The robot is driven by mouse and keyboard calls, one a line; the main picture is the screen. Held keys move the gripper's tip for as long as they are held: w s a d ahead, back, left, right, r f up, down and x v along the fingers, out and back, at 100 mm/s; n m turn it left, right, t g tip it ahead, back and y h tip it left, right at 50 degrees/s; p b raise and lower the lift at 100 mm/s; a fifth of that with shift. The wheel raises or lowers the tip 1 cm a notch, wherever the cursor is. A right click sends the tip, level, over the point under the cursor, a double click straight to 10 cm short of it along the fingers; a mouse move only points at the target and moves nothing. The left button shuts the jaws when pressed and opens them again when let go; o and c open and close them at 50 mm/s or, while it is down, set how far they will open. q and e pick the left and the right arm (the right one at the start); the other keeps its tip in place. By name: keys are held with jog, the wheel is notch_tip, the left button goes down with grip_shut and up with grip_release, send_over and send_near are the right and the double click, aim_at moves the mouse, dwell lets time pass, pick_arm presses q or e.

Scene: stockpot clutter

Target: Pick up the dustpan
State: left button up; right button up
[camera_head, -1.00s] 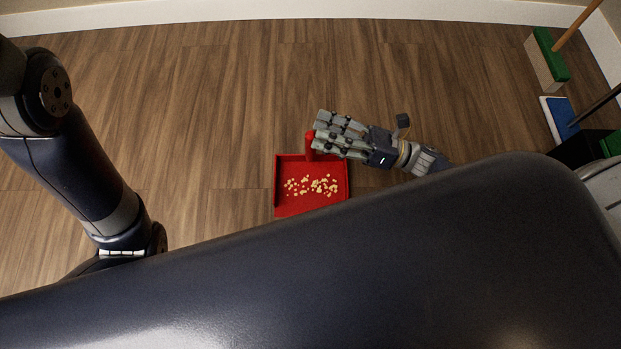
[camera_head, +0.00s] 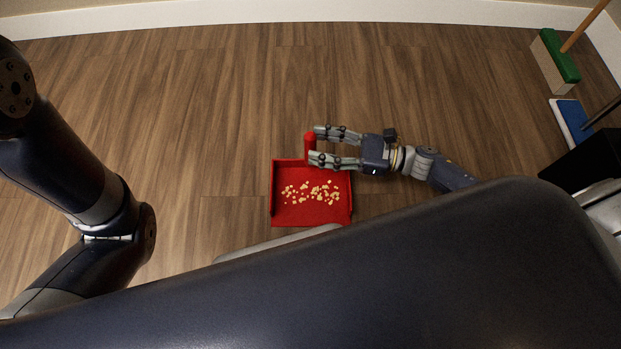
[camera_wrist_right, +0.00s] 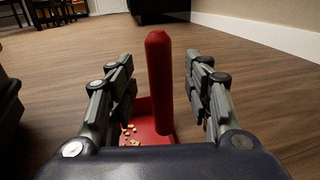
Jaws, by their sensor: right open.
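The red dustpan (camera_head: 312,214) lies on the wooden floor with pale crumbs in its pan, and its red handle (camera_head: 309,142) stands up at the pan's far edge. My right gripper (camera_head: 314,146) is open, with its fingers on either side of the handle. In the right wrist view the handle (camera_wrist_right: 159,85) stands between the two fingers, with a visible gap to each, and part of the pan (camera_wrist_right: 152,110) shows behind it. My left gripper is not in view; only parts of my left arm show at the left.
A broom with a green and tan head (camera_head: 557,62) and a blue and white mop head (camera_head: 571,121) are at the right, near the white baseboard (camera_head: 300,29). A black object (camera_head: 585,162) is below them. The floor around the dustpan is clear.

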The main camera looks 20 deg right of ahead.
aim_at(310, 144)
jog(key=shift+b+x, duration=0.6)
jog(key=shift+x, duration=0.95)
jog(key=shift+c, duration=0.2)
grip_shut()
